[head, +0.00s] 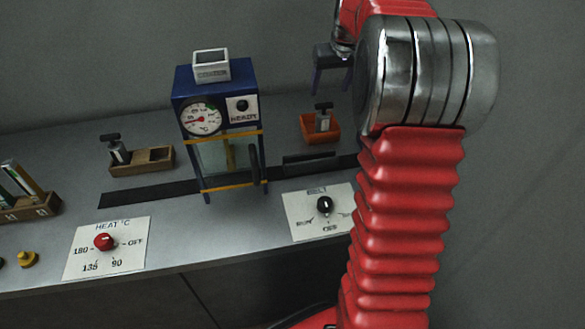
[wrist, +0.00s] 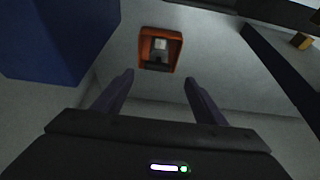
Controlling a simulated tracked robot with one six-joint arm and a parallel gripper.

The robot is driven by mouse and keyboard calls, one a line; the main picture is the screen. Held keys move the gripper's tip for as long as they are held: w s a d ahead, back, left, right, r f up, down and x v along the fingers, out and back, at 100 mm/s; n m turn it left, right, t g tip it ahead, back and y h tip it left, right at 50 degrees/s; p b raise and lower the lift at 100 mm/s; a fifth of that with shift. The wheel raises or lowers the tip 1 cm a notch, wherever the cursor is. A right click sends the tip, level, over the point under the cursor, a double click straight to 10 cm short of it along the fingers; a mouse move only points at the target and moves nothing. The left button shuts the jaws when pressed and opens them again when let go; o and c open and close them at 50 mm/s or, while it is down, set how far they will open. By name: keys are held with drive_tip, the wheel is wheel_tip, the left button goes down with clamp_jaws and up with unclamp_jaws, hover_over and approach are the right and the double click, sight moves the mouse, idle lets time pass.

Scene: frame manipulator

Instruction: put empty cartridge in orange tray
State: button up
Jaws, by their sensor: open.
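The orange tray (head: 312,138) stands on the bench right of the blue machine. A grey cartridge with a black T-shaped handle (head: 323,122) stands upright in it. Both show in the wrist view, the tray (wrist: 143,50) ahead of the fingers and the cartridge (wrist: 161,44) inside it. Whether this cartridge is empty cannot be seen. A similar cartridge (head: 119,153) stands in a wooden holder (head: 155,157) on the left. My gripper (head: 333,80) is open and empty above and behind the tray, partly hidden by my arm. Its open fingers (wrist: 158,78) show in the wrist view.
The blue machine (head: 216,88) with a gauge and a glass front stands mid-bench over a dark belt (head: 150,192). A heat knob (head: 104,242) and a belt knob (head: 325,205) sit in front. A wooden rack (head: 30,208) is at the far left.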

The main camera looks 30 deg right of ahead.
drive_tip(key=s+a+r+n, duration=0.1)
drive_tip(key=s+a+r, duration=0.2)
drive_tip(key=s+a, duration=0.45)
drive_tip(key=s+a+r, duration=0.3)
drive_tip(key=s+a, duration=0.2)
drive_tip(key=a, duration=0.6)
drive_tip(key=s+a+f+n, duration=0.1)
drive_tip(key=s+a+f, duration=0.2)
drive_tip(key=s+a, duration=0.3)
drive_tip(key=s+a+f+t+y, duration=0.1)
drive_tip(key=s+a+f, duration=0.2)
drive_tip(key=s, duration=0.9)
drive_tip(key=a, duration=0.3)
drive_tip(key=shift+s+f+n, duration=0.3)
drive_tip(key=shift+s+n, duration=0.1)
